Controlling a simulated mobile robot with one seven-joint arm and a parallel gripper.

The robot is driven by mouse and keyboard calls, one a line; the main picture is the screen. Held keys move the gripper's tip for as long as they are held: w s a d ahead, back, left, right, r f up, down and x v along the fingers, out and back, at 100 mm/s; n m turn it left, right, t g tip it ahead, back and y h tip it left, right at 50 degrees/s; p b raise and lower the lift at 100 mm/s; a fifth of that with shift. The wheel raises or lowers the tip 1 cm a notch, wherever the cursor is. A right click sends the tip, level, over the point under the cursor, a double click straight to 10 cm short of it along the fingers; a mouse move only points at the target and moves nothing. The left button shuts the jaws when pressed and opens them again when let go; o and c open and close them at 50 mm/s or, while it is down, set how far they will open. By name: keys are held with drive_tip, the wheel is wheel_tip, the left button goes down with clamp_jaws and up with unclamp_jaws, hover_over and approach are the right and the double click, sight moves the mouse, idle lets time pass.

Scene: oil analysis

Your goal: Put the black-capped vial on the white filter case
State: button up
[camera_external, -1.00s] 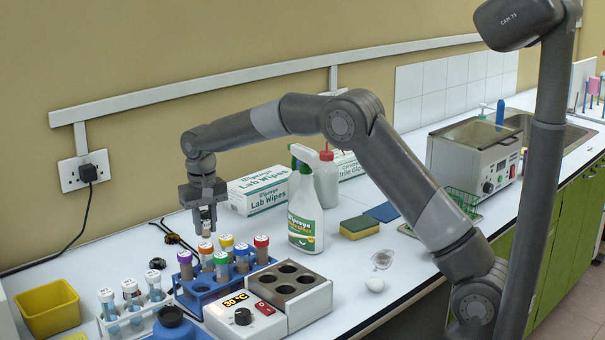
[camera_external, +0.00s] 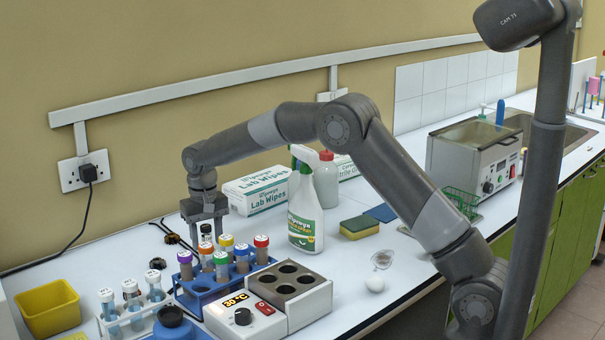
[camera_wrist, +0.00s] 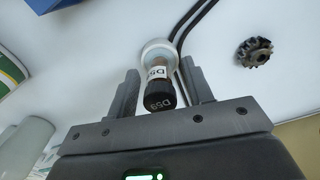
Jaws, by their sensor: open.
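The black-capped vial (camera_wrist: 160,98) has a white label and brownish contents. In the wrist view it stands between the fingers of my gripper (camera_wrist: 157,88), with a gap on each side. Beyond its base is a round white piece that looks like the white filter case (camera_wrist: 153,46); the vial seems to rest on it. In the external view my gripper (camera_external: 207,233) points down behind the blue rack, open around the vial's black cap (camera_external: 206,228). The filter case is hidden there.
A blue rack (camera_external: 190,291) with several colour-capped vials stands in front of my gripper, beside a heater block (camera_external: 312,288). A spray bottle (camera_external: 306,215) and wipes box (camera_external: 258,190) stand right. A dark toothed part (camera_wrist: 255,50) and black cable (camera_wrist: 190,25) lie nearby.

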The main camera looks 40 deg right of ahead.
sight(206, 226)
wheel_tip(206, 226, up, 12)
drive_tip(key=shift+r, duration=0.2)
idle(0.4)
drive_tip(key=s+d+r+t, duration=0.1)
drive_tip(key=s+d+r, duration=0.3)
drive_tip(key=s, duration=0.2)
drive_tip(key=s+d+r+n+t, duration=0.1)
drive_tip(key=s+d+r, duration=0.25)
drive_tip(key=s, duration=0.25)
drive_tip(key=s+d+r+t, duration=0.1)
drive_tip(key=s+d+r, duration=0.35)
drive_tip(key=s, duration=0.25)
drive_tip(key=s+d+f+t, duration=0.1)
drive_tip(key=s+d+f, duration=0.2)
drive_tip(key=s, duration=0.8)
drive_tip(key=s+d+f+n+t, duration=0.1)
drive_tip(key=s+d+f, duration=0.1)
drive_tip(key=s, duration=1)
drive_tip(key=shift+s+d+f+t, duration=0.3)
drive_tip(key=shift+d+f, duration=0.1)
drive_tip(key=shift+f, duration=0.1)
